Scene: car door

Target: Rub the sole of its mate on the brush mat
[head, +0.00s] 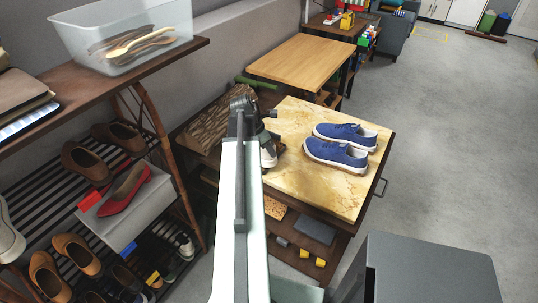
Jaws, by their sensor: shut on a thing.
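My gripper (264,136) is at the end of my pale arm, over the left edge of the marble-topped cabinet (310,185). It is shut on a shoe (268,155), of which a grey and whitish part shows below the jaws. My arm and wrist hide most of this shoe and its sole. A pair of blue shoes with white soles (338,154) stands on the right of the marble top.
A shoe rack (120,165) at the left holds several shoes, a red pump (126,190) on a grey box among them. A clear bin (125,40) stands on the shelf above. A wooden table (305,60) is behind. The floor at right is open.

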